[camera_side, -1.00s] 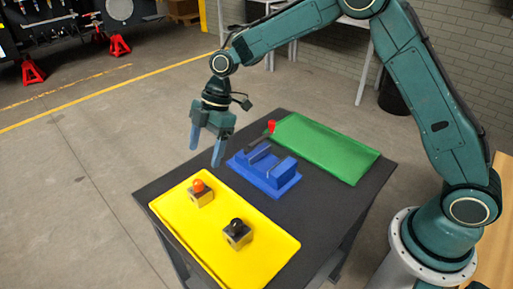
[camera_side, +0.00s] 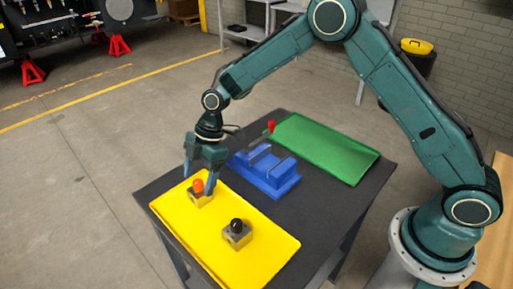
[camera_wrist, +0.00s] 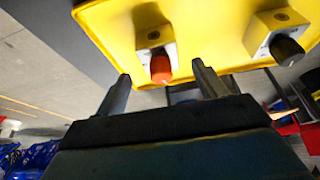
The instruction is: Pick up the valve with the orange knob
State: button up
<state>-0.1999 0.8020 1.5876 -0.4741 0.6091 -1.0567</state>
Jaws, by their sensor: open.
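The valve with the orange knob (camera_side: 199,194) stands upright on the yellow tray (camera_side: 270,262), near the tray's far left end. In the wrist view its orange knob (camera_wrist: 160,68) shows between and just beyond my fingertips. My gripper (camera_side: 200,188) is open and empty, pointing down at this valve, with a finger to each side of it in the side view. I cannot tell whether the fingers touch it. A second valve with a black knob (camera_side: 237,233) stands on the same tray, nearer the camera; it also shows at the right in the wrist view (camera_wrist: 280,42).
A blue fixture (camera_side: 270,178) with upright plates stands on the dark table (camera_side: 325,208) beside the yellow tray. A red knob (camera_side: 271,125) shows behind it. A green tray (camera_side: 325,150) lies at the back right and is empty.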

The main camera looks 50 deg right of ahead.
jog(key=shift+x, duration=2)
jog(key=shift+s, duration=0.1)
jog(key=shift+c, duration=0.2)
jog(key=c, duration=1.2)
jog(key=shift+c, duration=0.2)
jog(key=shift+r, duration=0.15)
notch_tip(320, 180, up, 20)
jog(key=shift+d, duration=0.1)
